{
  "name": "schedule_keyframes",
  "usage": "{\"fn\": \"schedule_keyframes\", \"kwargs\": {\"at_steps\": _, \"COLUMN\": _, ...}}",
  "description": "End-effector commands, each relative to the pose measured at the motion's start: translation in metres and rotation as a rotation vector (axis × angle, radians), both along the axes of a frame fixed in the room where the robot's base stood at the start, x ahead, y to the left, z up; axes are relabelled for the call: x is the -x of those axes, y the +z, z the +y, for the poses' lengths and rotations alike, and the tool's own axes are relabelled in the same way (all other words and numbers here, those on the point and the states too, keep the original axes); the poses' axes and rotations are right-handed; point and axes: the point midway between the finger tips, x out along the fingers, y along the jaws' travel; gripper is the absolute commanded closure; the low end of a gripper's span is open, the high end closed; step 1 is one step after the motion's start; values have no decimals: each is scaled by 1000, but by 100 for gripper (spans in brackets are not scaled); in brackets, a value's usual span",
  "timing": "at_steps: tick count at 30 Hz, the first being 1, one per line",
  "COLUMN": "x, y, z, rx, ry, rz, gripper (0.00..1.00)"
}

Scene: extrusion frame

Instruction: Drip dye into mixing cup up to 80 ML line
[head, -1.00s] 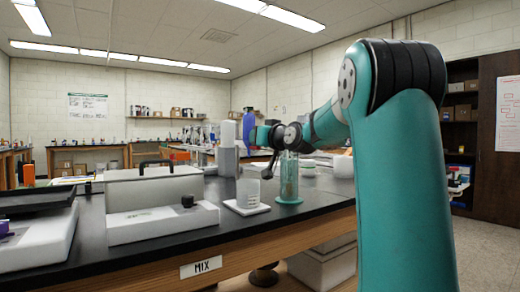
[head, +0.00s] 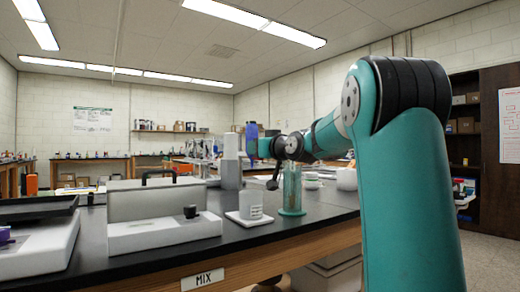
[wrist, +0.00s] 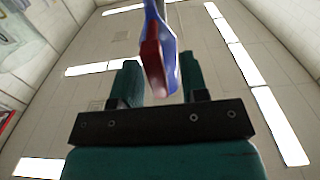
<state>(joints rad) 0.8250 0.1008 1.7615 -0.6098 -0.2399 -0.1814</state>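A blue bottle (head: 251,131) shows at the end of my arm, beside the tall grey stand and above bench level. In the wrist view the blue bottle (wrist: 171,47) is tilted between the fingers of my gripper (wrist: 160,80), its dark red end towards the palm. My gripper looks shut on it. The clear mixing cup (head: 250,205) stands upright on a white pad (head: 248,219), below and in front of the bottle. I cannot read its level or its 80 ML line. A teal holder with a clear tube (head: 292,190) stands right of the cup.
A grey-white device with a black knob (head: 165,233) stands left of the cup, and a black-topped one (head: 38,240) farther left. A tall grey stand (head: 231,160) is behind the cup. The bench edge carries a MIX label (head: 203,279). White containers (head: 346,179) stand at right.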

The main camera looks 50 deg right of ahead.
Motion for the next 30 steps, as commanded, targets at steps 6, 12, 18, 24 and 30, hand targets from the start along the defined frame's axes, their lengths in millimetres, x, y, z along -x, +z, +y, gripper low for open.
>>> {"fn": "schedule_keyframes", "kwargs": {"at_steps": 6, "x": 1, "y": 0, "z": 0, "rx": -1, "ry": -1, "rz": -1, "gripper": 60}}
{"fn": "schedule_keyframes", "kwargs": {"at_steps": 12, "x": 21, "y": 0, "z": 4, "rx": 0, "ry": -4, "rz": -1, "gripper": 60}}
{"fn": "schedule_keyframes", "kwargs": {"at_steps": 18, "x": 69, "y": 0, "z": 15, "rx": 2, "ry": -8, "rz": -3, "gripper": 60}}
{"fn": "schedule_keyframes", "kwargs": {"at_steps": 24, "x": 119, "y": 0, "z": 27, "rx": 2, "ry": -9, "rz": -3, "gripper": 60}}
{"fn": "schedule_keyframes", "kwargs": {"at_steps": 30, "x": 153, "y": 0, "z": 35, "rx": 0, "ry": -6, "rz": 0, "gripper": 60}}
